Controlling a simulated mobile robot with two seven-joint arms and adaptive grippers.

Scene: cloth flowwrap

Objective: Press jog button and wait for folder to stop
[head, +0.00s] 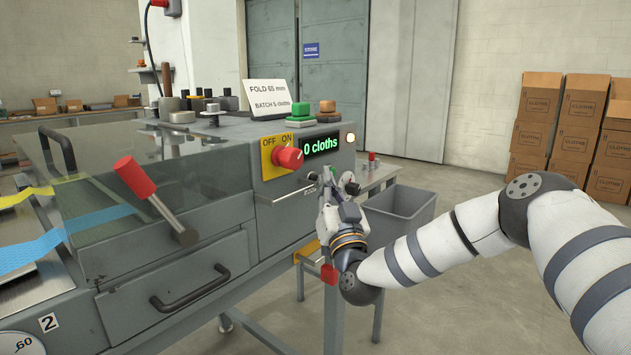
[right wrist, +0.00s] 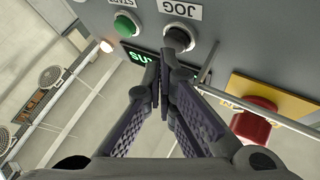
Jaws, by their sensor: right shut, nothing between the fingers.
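The folder machine (head: 215,210) fills the left of the head view. Its display (head: 320,146) reads "0 cloths". In the right wrist view the black jog button (right wrist: 180,38), under an upside-down "JOG" label, is on the grey panel beside a green button (right wrist: 126,25). My right gripper (right wrist: 165,75) is shut and empty, with its fingertips just short of or at the jog button; I cannot tell whether they touch. In the head view the right gripper (head: 327,178) is at the panel's front, below the display, and hides the button. My left gripper is out of view.
A red switch knob (head: 290,158) on a yellow OFF/ON plate sits left of the display. A red-handled lever (head: 137,180) stands out at the machine's front. A grey bin (head: 400,212) is behind my right gripper. Cartons (head: 543,110) are stacked at the back right.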

